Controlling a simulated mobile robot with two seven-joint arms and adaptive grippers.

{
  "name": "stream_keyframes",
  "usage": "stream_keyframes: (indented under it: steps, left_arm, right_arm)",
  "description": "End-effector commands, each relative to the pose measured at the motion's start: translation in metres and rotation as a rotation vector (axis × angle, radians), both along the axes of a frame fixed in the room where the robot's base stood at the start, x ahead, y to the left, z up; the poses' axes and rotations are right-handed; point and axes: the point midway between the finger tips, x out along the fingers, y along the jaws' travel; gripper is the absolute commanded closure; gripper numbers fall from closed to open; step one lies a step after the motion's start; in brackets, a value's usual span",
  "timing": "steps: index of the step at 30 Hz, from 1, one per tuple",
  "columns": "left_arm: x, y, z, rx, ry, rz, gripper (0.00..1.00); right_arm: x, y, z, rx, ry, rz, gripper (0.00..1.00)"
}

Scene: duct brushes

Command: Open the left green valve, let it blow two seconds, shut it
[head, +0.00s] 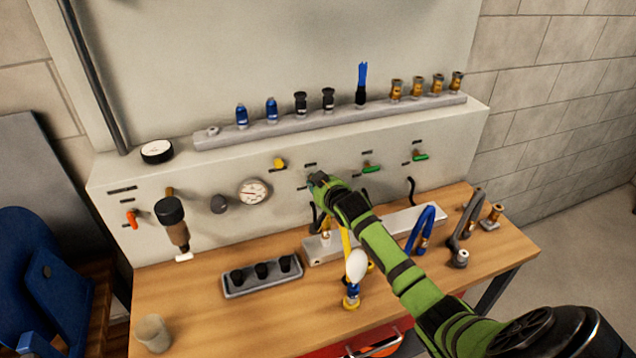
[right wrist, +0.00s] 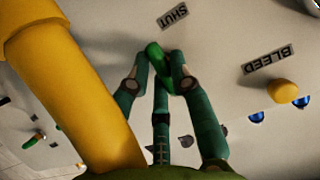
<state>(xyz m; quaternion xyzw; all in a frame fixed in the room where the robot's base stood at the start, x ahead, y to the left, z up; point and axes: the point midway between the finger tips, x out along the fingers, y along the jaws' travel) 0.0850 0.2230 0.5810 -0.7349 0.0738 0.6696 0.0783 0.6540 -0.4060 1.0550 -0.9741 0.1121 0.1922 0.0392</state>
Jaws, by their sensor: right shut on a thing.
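My right gripper (head: 318,182) reaches in from the lower right to the panel front, where it covers the left green valve in the head view. In the right wrist view, the left green valve handle (right wrist: 155,55) sits between the closed fingers (right wrist: 160,68), beside a label reading SHUT (right wrist: 174,15). The gripper is shut on that handle. How far the handle is turned cannot be told clearly. The middle green valve (head: 371,168) and right green valve (head: 420,156) are free, to the right. My left gripper is not in view.
A yellow bleed knob (head: 280,163) and a gauge (head: 253,192) are left of the gripper. A yellow hose (head: 346,241) hangs below it and passes close in the wrist view (right wrist: 75,90). Brushes and fittings stand on the rail (head: 335,118) above. A black-cupped tray (head: 262,285) lies on the bench.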

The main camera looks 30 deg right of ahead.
Motion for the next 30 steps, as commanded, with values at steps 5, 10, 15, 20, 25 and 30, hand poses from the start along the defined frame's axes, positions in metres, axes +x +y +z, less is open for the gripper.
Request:
stream_keyframes:
  steps: [5,10,15,20,25,30]
  left_arm:
    - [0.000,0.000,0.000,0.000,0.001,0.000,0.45]
    - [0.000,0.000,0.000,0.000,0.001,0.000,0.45]
    - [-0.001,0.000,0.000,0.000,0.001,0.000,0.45]
    - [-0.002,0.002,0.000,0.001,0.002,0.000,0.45]
    - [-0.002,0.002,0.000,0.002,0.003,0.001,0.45]
    - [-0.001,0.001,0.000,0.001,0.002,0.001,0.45]
  right_arm:
    - [0.001,0.000,0.002,-0.001,-0.006,0.000,1.00]
    - [0.001,0.000,0.002,-0.001,-0.006,0.000,0.62]
    - [0.000,0.000,0.002,0.000,-0.004,-0.001,0.55]
    - [0.000,0.000,0.001,0.000,-0.002,0.000,0.55]
    - [-0.006,0.001,0.003,0.001,-0.002,0.000,0.55]
    - [-0.027,0.006,0.011,0.000,-0.002,0.001,0.55]
